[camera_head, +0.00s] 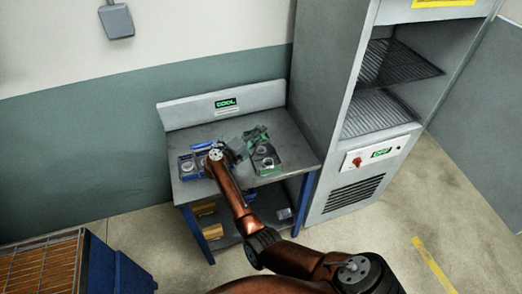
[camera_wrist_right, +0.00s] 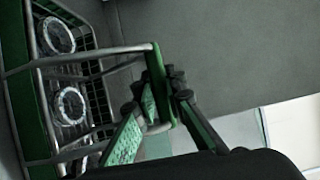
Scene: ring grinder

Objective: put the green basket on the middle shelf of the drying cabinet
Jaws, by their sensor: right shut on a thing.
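The green basket (camera_head: 265,159) is at the right part of the bench top, with metal rings in it. In the right wrist view its green side (camera_wrist_right: 30,95), wire frame and two rings show at the left. My right gripper (camera_head: 246,147) is at the basket's handle. In the wrist view its fingers (camera_wrist_right: 164,97) are shut on the green handle grip. I cannot tell whether the basket touches the bench. The drying cabinet (camera_head: 325,110) stands open at the right, with two wire shelves visible, an upper one (camera_head: 400,64) and a lower one (camera_head: 375,112). My left gripper is out of view.
A blue basket (camera_head: 186,168) with rings sits at the bench's left, beside my right arm. The bench (camera_head: 292,150) has a raised back with a "COOL" sign (camera_head: 226,103). Its lower shelf holds several items. An orange-topped blue cart (camera_head: 40,268) stands front left. Both visible cabinet shelves look empty.

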